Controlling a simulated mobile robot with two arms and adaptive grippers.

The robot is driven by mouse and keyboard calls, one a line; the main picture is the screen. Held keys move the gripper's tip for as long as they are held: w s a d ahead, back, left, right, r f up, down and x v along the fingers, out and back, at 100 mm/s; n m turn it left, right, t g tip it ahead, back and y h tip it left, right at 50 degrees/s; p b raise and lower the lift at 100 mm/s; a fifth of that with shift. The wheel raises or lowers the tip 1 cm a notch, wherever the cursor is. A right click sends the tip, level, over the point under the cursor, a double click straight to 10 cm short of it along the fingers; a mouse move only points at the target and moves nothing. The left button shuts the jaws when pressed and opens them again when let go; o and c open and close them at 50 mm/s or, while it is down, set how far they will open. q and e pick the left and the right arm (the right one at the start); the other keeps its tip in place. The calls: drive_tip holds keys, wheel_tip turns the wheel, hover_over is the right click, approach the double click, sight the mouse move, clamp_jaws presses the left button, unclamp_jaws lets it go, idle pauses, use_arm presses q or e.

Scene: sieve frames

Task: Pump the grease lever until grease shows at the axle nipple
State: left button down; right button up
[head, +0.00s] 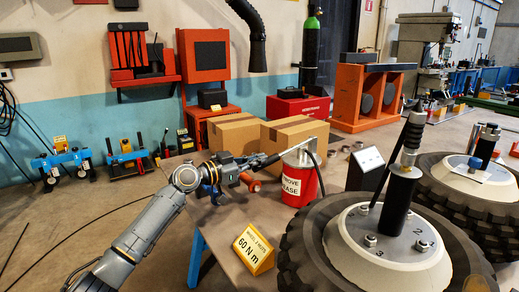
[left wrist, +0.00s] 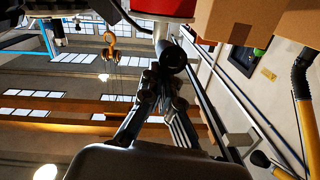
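The red grease bucket (head: 302,188) with a white GREASE label stands on the bench. Its pump lever (head: 274,158) reaches out to the left from the metal pump head on top. My left gripper (head: 240,171) is at the lever's outer end. In the left wrist view the fingers (left wrist: 165,88) come together at the lever's black round grip (left wrist: 172,56) and seem shut on it. The axle (head: 398,200) rises from the pale hub (head: 345,238) of the near wheel. I cannot make out the nipple or any grease there. My right gripper is not in view.
Two cardboard boxes (head: 234,133) stand behind the lever. A yellow 60 N m sign (head: 254,249) is in front of the bucket. A dark panel stand (head: 366,168) is between bucket and wheel. A second wheel (head: 455,190) lies at right.

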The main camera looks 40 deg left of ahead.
use_arm(q)
drive_tip(key=shift+d+f+b, duration=0.1)
drive_tip(key=shift+f+b, duration=0.4)
drive_tip(key=shift+f, duration=0.1)
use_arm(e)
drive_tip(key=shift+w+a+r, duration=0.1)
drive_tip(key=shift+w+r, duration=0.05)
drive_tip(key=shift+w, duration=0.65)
use_arm(q)
drive_tip(key=shift+s+f, duration=0.1)
drive_tip(key=shift+s, duration=0.25)
drive_tip(key=v, duration=1.1)
drive_tip(key=shift+s+a+r, duration=0.2)
drive_tip(key=shift+a+r, duration=0.05)
drive_tip(key=shift+r, duration=0.15)
